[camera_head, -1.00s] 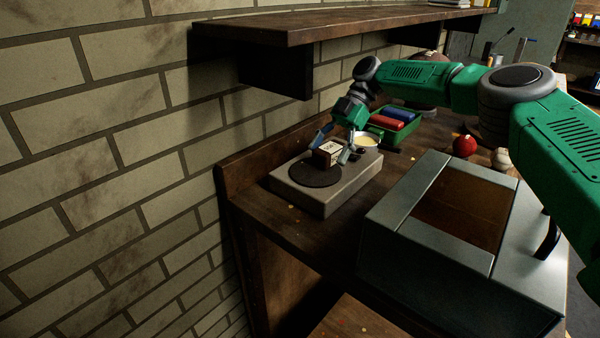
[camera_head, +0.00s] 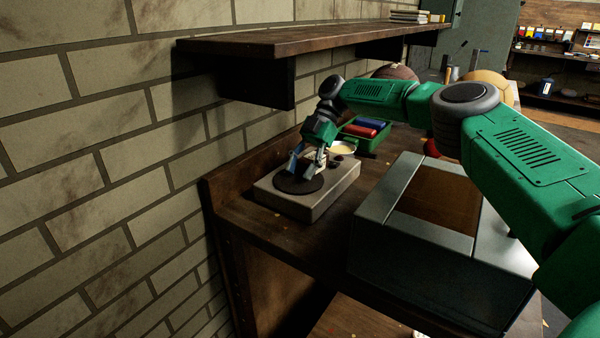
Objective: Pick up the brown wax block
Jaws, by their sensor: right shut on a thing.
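My right gripper (camera_head: 307,168) reaches down over a round dark pad (camera_head: 297,186) on a grey slab (camera_head: 325,199). Its fingers are shut on the brown wax block (camera_head: 308,160), which is mostly hidden between them and the gripper body. I cannot tell whether the block still touches the pad. My left gripper is not in view.
A green tray (camera_head: 378,144) with red and blue blocks and a pale dish (camera_head: 342,148) lie behind the slab. A large grey box with a brown panel (camera_head: 384,220) stands to the right. A wooden shelf (camera_head: 300,42) overhangs the workbench from the brick wall.

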